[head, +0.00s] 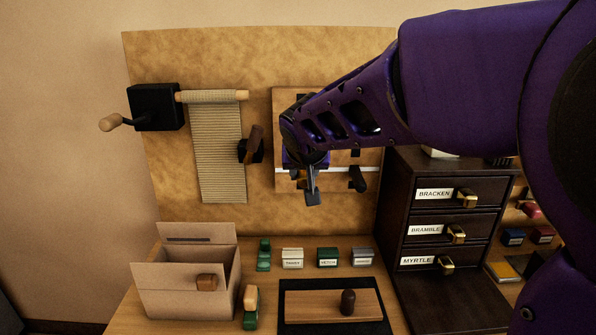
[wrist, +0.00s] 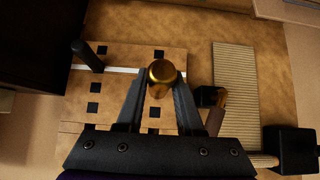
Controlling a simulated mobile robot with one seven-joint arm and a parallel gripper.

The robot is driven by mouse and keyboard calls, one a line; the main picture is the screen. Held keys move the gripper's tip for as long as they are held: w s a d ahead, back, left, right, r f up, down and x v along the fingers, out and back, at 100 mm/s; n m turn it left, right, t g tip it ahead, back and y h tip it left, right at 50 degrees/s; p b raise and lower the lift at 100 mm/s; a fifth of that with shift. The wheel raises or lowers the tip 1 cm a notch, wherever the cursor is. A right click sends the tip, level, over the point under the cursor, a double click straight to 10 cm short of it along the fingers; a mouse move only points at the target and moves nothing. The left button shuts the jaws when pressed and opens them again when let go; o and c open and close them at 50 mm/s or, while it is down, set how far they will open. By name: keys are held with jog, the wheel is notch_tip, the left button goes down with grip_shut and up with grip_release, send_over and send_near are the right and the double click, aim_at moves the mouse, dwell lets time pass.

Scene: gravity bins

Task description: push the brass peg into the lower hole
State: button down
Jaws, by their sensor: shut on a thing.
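The brass peg (wrist: 161,76) has a round shiny head and sits between the fingertips of my gripper (wrist: 160,92) in the wrist view. My gripper is shut on it. In the head view my gripper (head: 312,188) is in front of the wooden wall panel (head: 283,100), and the peg cannot be made out there. The panel has several square dark holes, such as one hole (wrist: 97,88) left of my fingers. The peg and fingers cover part of the panel. I cannot tell whether the peg's far end is in a hole or clear of it.
A dark peg or handle (head: 357,180) sticks out of the panel near its white line. A ribbed roller blind (head: 218,150) with a crank and a dark lever (head: 251,145) are to the left. A drawer cabinet (head: 400,195) stands right. An open carton (head: 170,300) is below.

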jog(key=f+b, duration=0.1)
jog(key=w+f+b, duration=0.1)
jog(key=b, duration=0.1)
jog(key=shift+f, duration=0.4)
jog(key=shift+x, duration=2.1)
jog(key=shift+f, duration=0.1)
jog(key=shift+w, duration=0.1)
jog(key=shift+w+p, duration=0.65)
jog(key=shift+w, duration=1.25)
jog(key=shift+w, duration=0.5)
